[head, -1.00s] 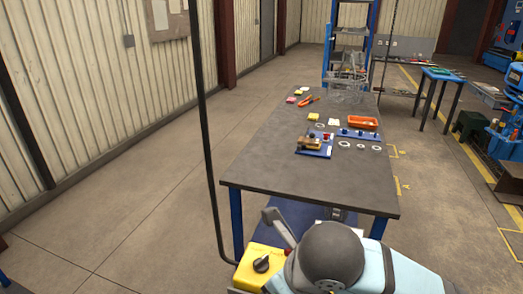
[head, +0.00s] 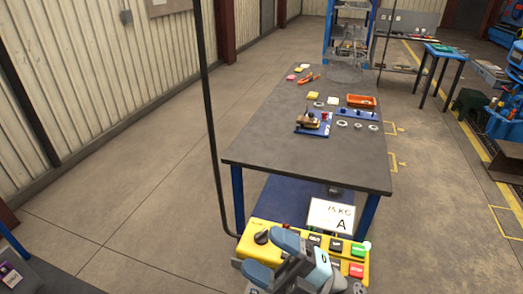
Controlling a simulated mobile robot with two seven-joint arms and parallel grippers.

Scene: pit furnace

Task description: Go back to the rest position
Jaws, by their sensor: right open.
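My right gripper (head: 272,257) is at the bottom centre of the head view, its blue-grey fingers apart and nothing seen between them. It overlaps the left and middle part of a yellow control box (head: 355,252), which has a black knob (head: 262,237) and green, red and black buttons. I cannot tell whether the gripper touches the box. My left gripper is not in view.
A dark worktable (head: 270,150) stands ahead, with an orange tray (head: 361,101), rings and blue fixtures. A black cable (head: 211,120) runs up on the left. Floor is clear left of the table.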

